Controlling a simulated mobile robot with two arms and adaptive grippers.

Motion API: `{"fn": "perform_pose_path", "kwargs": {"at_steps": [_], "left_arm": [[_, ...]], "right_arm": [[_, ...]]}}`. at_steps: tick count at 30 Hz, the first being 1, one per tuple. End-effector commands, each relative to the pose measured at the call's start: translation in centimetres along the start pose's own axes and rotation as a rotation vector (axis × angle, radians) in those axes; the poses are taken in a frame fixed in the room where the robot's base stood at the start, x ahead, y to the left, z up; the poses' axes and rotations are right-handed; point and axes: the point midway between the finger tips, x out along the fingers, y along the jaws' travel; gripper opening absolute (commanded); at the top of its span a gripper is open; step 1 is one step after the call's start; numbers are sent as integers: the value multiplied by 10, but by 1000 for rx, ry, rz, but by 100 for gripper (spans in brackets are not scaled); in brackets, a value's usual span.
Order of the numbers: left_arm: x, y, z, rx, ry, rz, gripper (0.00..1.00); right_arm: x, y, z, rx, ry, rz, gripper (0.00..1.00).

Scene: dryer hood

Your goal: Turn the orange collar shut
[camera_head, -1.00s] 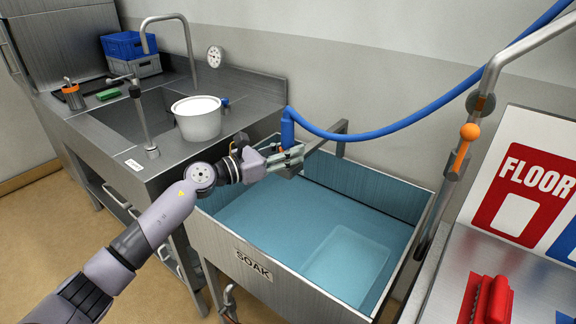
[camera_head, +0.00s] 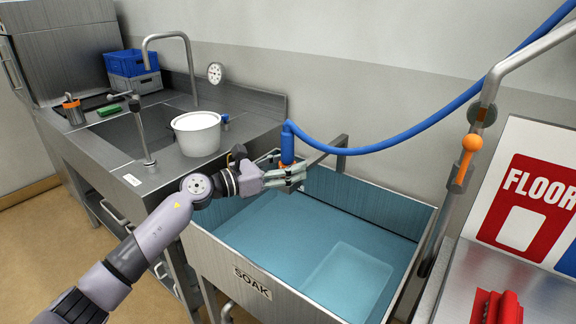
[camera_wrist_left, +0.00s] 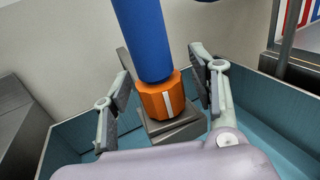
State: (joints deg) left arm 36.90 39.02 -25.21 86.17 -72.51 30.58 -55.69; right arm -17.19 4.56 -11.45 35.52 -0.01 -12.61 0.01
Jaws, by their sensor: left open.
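The orange collar (camera_wrist_left: 162,97) sits at the lower end of the blue hose fitting (camera_wrist_left: 143,40), above a dark grey metal block. A pale stripe runs down the collar's front. In the head view the collar (camera_head: 286,165) is a small orange patch, partly hidden by my fingers. My left gripper (camera_wrist_left: 160,92) is open, one finger on each side of the collar. Gaps show between both fingers and the collar in the left wrist view. In the head view my left gripper (camera_head: 290,175) is at the back left of the soak sink. My right gripper is not in view.
The SOAK sink (camera_head: 252,283) holds blue water below my gripper. A metal arm (camera_head: 325,152) reaches from the wall behind it. A white pot (camera_head: 197,133) stands on the counter at left. An orange-handled lever (camera_head: 466,158) is on the pipe at right.

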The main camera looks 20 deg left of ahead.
Motion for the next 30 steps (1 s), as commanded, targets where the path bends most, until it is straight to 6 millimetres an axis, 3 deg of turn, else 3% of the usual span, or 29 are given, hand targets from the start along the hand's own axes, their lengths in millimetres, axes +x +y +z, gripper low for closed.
{"fn": "perform_pose_path", "kwargs": {"at_steps": [8, 21, 30], "left_arm": [[-6, 1, -1, 1, 1, 2, 54], [-90, 0, -2, -1, 4, 2, 54], [-118, 0, -1, 0, 0, 0, 54]], "right_arm": [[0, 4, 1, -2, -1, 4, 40], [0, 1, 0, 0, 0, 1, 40], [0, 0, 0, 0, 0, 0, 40]]}}
